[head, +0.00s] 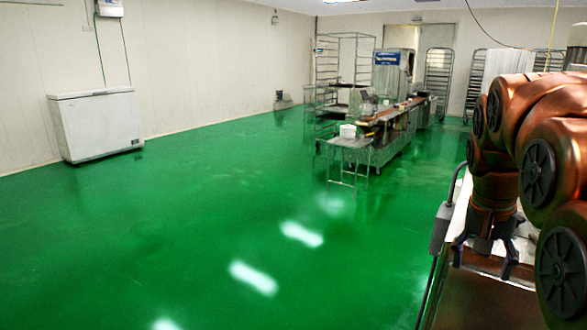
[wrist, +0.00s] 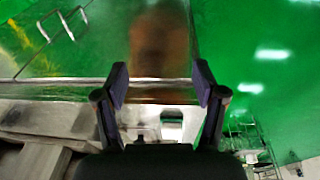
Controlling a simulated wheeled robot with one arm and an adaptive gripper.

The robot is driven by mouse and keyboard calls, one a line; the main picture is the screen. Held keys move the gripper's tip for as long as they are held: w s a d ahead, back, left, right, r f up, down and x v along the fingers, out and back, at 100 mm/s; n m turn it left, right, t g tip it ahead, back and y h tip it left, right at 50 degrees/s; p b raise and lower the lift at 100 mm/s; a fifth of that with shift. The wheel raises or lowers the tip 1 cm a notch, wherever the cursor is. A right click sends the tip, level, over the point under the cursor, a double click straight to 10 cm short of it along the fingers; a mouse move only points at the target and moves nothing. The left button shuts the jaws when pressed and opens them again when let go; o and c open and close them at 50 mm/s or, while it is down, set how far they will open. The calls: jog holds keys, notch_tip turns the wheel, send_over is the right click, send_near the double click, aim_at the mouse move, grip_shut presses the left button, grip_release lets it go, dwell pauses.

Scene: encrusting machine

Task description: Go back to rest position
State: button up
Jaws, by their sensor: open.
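My gripper (head: 484,258) hangs pointing down at the right side of the head view, below my copper-coloured arm. In the wrist view my gripper (wrist: 160,82) shows two dark fingers spread wide apart, with nothing between them. Beneath it is a metal machine surface (wrist: 60,115) with a straight edge, and green floor shows beyond that edge. Part of the machine at the right of the head view is hidden behind my arm.
A grey rail (head: 440,230) runs along the machine's left side, close to my gripper. A white chest freezer (head: 98,125) stands by the left wall. Another machine (head: 392,75) with a small table (head: 349,143) and racks stand at the back. The green floor (head: 220,220) between is clear.

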jog(key=s+a+f+n+g+p, duration=0.1)
jog(key=s+a+f+n, duration=0.1)
jog(key=s+a+f, duration=0.2)
jog(key=s+a+f+n+y+p, duration=0.1)
jog(key=s+a+f+n, duration=0.2)
jog(key=s, duration=0.8)
jog(key=s+a+f+n+g, duration=0.1)
jog(key=s+a+f+n, duration=0.1)
jog(key=s+a+f, duration=0.5)
jog(key=s+a, duration=0.1)
jog(key=a, duration=0.2)
jog(key=shift+n+g+y+p, duration=0.3)
jog(key=shift+n+y+p, duration=0.1)
jog(key=shift+a, duration=0.1)
